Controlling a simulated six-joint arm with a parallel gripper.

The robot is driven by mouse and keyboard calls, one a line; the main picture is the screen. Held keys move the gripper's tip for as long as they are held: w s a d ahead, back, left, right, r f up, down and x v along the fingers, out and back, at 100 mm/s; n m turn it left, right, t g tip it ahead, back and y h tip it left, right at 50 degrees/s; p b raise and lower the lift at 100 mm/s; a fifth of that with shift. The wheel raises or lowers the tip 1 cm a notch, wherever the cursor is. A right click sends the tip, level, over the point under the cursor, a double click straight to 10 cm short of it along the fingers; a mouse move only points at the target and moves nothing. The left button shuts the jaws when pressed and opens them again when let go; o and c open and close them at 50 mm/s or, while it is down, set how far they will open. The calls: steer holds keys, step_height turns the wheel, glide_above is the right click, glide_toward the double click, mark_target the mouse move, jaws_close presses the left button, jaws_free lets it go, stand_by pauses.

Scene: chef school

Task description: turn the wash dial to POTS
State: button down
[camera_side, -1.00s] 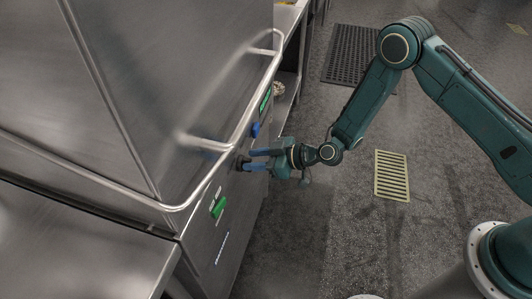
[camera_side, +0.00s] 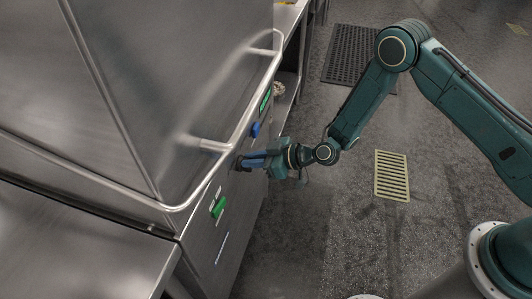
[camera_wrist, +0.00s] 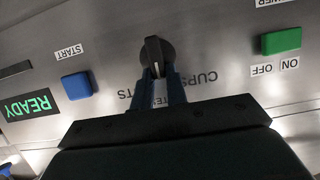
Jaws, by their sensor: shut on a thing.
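The wash dial (camera_wrist: 154,47) is a dark round knob with a raised grip bar on the steel front panel. In the wrist view a light mark shows at the bar's lower end, toward the label between my fingers, of which only "TES" shows. The CUPS label (camera_wrist: 196,77) is to the right; a label ending in "TS" is partly hidden to the left. My gripper (camera_wrist: 160,76) is shut on the dial's bar, a blue finger on each side. In the side view my gripper (camera_side: 243,163) meets the panel and mostly hides the dial.
Beside the dial are a blue START button (camera_wrist: 80,86), a green READY display (camera_wrist: 28,104) and a green ON/OFF switch (camera_wrist: 281,41). A long steel handle (camera_side: 241,126) runs close above my gripper. The floor to the right is open.

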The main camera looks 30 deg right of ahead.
steer(key=shift+w+d+m, duration=0.1)
steer(key=shift+m, duration=0.2)
steer(key=shift+w+d+f+m+g+y, duration=0.2)
steer(key=shift+m+g+y, duration=0.2)
steer(key=shift+m+y, duration=0.5)
steer(key=shift+w+d+f+m+g+y, duration=0.1)
steer(key=shift+w+d+m+g+y, duration=0.25)
steer(key=shift+m, duration=0.9)
steer(key=shift+w+d+f+m+g+y, duration=0.15)
steer(key=shift+m+g+y, duration=0.3)
steer(key=shift+m+y, duration=0.5)
steer(key=c, duration=1.4)
jaws_free()
steer(key=shift+s, duration=0.1)
steer(key=v, duration=1.3)
steer(key=shift+s+d+r, duration=0.2)
steer(key=shift+d+r, duration=0.05)
steer(key=shift+d, duration=0.05)
